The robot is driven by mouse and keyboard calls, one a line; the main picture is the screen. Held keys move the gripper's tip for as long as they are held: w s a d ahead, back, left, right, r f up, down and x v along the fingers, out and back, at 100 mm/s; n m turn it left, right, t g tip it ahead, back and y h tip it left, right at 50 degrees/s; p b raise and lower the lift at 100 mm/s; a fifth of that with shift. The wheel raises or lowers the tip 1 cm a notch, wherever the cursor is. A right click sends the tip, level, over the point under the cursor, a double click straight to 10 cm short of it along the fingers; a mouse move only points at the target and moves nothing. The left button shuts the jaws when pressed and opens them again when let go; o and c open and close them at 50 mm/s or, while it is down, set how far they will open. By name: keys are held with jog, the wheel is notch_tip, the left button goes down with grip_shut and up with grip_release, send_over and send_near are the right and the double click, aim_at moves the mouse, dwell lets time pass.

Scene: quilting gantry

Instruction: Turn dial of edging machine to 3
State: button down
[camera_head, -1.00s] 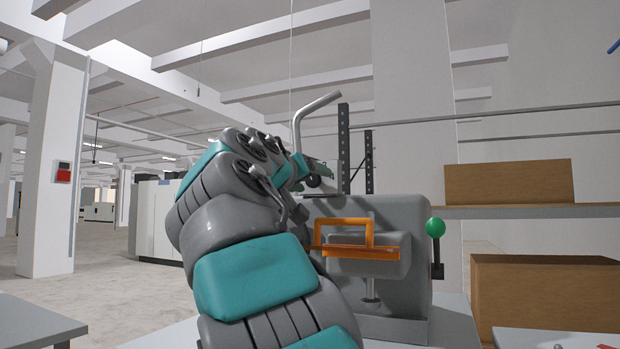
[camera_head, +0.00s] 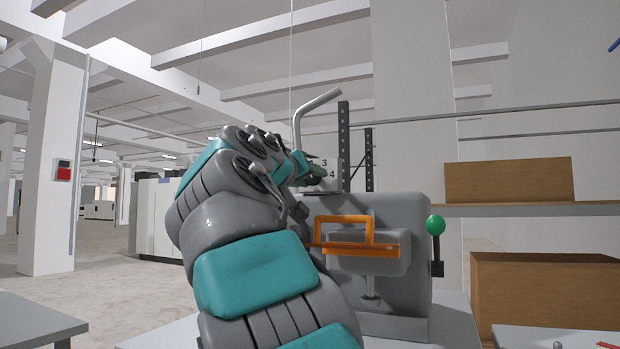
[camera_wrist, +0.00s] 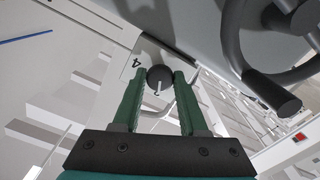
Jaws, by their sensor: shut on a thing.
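The edging machine (camera_head: 408,212) is a grey block with an orange guard. On top of it stands a white dial plate (camera_head: 331,162) printed with 3 and 4. In the wrist view the dial (camera_wrist: 160,77) is a dark round knob with a pale mark on it, between the green fingers of my gripper (camera_wrist: 160,74). My gripper is shut on it. The numeral 4 shows on the plate (camera_wrist: 133,62), beside the left finger. In the head view my gripper (camera_head: 319,174) is at the plate and partly covers it; the rest of the dial face is hidden.
A bent grey bar (camera_head: 298,125) rises close beside my gripper. A green-knobbed lever (camera_head: 435,227) is on the machine's right side. Cardboard boxes (camera_head: 508,181) stand on a shelf and below it at right. A grey table (camera_head: 35,325) is at lower left.

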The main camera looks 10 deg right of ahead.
jog(key=shift+w+f+m+b, duration=0.1)
jog(key=shift+f+m+b, duration=0.05)
jog(key=shift+m+b, duration=0.7)
jog(key=shift+m, duration=2.15)
jog(key=shift+r+m, duration=0.2)
jog(key=shift+m, duration=0.1)
jog(key=shift+m+p, duration=0.6)
jog(key=shift+m, duration=0.9)
